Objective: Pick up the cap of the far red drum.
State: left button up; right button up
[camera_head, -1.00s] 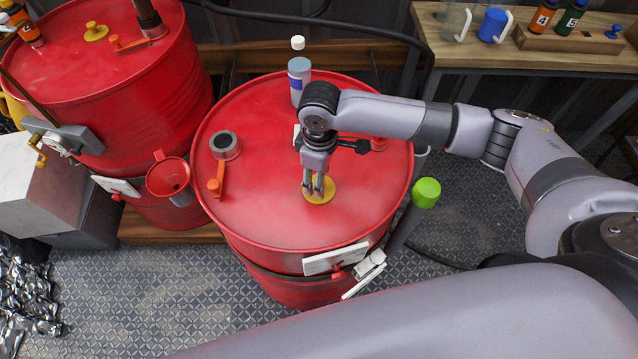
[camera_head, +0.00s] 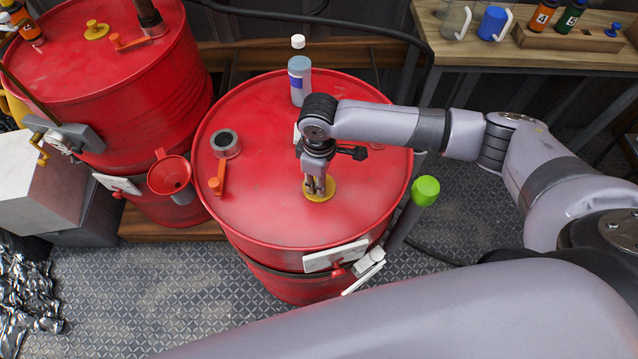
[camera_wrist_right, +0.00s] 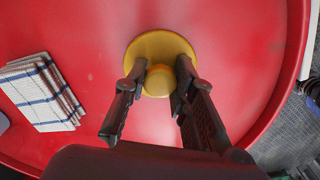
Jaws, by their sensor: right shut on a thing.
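A red drum (camera_head: 265,130) stands in the middle of the head view, with a round yellow cap (camera_head: 328,193) on its lid. My right gripper (camera_head: 316,190) points down at this cap and is shut on its raised knob. In the right wrist view the fingers (camera_wrist_right: 158,86) lie on both sides of the knob of the cap (camera_wrist_right: 160,46). The cap's disc looks flat on the lid. A second red drum (camera_head: 150,90) stands at the upper left, with its own small yellow cap (camera_head: 96,31) on top. My left gripper is not in view.
A bottle with a white lid (camera_head: 299,80), a dark round opening (camera_head: 225,143) and an orange lever (camera_head: 217,182) are on the middle lid. A folded cloth (camera_wrist_right: 42,92) lies near the gripper. A wooden table (camera_head: 480,58) stands at upper right.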

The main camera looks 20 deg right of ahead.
grip_shut()
jog(key=shift+r, duration=0.15)
